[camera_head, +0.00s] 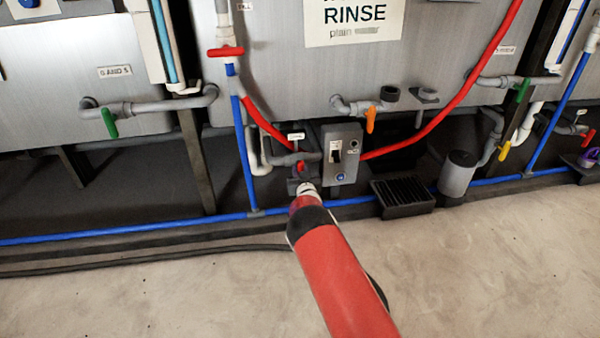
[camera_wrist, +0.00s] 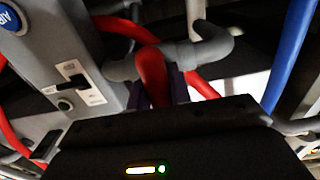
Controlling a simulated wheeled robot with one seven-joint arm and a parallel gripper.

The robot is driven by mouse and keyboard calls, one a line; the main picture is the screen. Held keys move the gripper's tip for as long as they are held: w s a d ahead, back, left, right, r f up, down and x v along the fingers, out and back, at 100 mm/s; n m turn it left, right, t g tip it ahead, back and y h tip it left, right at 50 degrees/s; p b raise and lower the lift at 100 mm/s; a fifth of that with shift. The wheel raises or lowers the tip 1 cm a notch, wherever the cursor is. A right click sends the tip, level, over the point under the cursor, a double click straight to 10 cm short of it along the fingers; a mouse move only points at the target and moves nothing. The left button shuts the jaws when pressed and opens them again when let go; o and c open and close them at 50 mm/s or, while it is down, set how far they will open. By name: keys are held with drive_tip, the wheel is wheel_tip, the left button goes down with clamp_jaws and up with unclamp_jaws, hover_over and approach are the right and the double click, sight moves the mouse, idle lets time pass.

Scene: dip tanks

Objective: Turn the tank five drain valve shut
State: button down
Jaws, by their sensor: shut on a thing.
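A red valve handle (camera_head: 300,167) sits on a grey pipe low under the middle tank marked RINSE, left of a grey switch box (camera_head: 342,155). My gripper (camera_head: 304,187) reaches down to it. In the wrist view the red handle (camera_wrist: 152,75) stands between the dark fingers of my gripper (camera_wrist: 158,92), which are shut on it. The grey pipe (camera_wrist: 180,56) with its elbow runs behind the handle. The small white tag (camera_head: 296,137) above this valve is too small to read, so I cannot tell the tank number. The handle's lower end is hidden by my gripper.
The switch box (camera_wrist: 75,60) is close on the left in the wrist view. A blue pipe (camera_head: 120,233) runs low along the floor. A black grate (camera_head: 403,196) and grey canister (camera_head: 458,176) stand to the right. Other valves have green (camera_head: 109,122) and orange (camera_head: 371,119) handles. Foreground floor is clear.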

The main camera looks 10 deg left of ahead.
drive_tip(key=c, duration=1.3)
unclamp_jaws()
drive_tip(key=p+v, duration=0.1)
drive_tip(key=v, duration=0.6)
drive_tip(key=shift+s+d, duration=0.1)
drive_tip(key=shift+s, duration=0.3)
